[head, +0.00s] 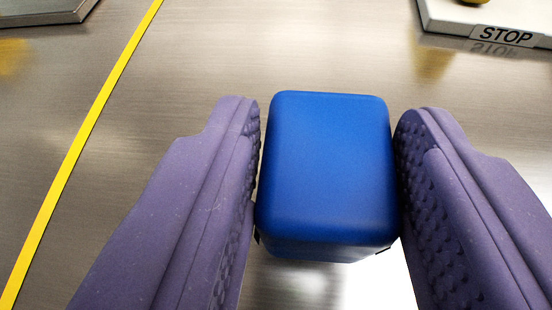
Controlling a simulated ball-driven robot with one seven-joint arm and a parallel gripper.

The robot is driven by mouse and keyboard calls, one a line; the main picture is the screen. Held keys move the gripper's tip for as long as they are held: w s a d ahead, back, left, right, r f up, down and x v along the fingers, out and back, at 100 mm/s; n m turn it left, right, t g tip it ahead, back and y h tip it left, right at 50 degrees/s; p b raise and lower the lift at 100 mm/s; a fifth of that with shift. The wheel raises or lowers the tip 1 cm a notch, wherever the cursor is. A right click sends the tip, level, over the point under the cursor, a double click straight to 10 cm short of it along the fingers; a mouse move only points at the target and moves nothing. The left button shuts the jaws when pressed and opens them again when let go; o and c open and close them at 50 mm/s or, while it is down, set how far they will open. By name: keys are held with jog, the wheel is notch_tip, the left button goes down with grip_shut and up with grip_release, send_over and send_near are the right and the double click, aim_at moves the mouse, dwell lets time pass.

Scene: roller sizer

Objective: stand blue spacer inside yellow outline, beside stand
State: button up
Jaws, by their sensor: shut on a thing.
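The blue spacer (325,165) is a rounded block in the middle of the head view. My gripper (328,150) is shut on it, with one purple padded finger against its left side and the other against its right side. A yellow line (82,140), part of an outline, runs slantwise on the metal surface to the left of the spacer and the left finger. The rest of the outline is out of view. I cannot tell whether the spacer's underside touches the surface.
The brushed metal surface (215,55) is bare between the yellow line and the spacer. A pale plate (445,15) with a STOP label (505,36) and a yellow part on it sits at the top right. A grey plate edge (45,12) shows at the top left.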

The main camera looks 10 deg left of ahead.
aim_at(321, 254)
notch_tip(321, 254, down, 3)
jog(key=shift+f+b, duration=0.1)
jog(key=shift+b, duration=0.5)
jog(key=shift+r, duration=0.25)
jog(key=o, duration=1.1)
jog(key=shift+f, duration=0.15)
jog(key=shift+c, duration=0.2)
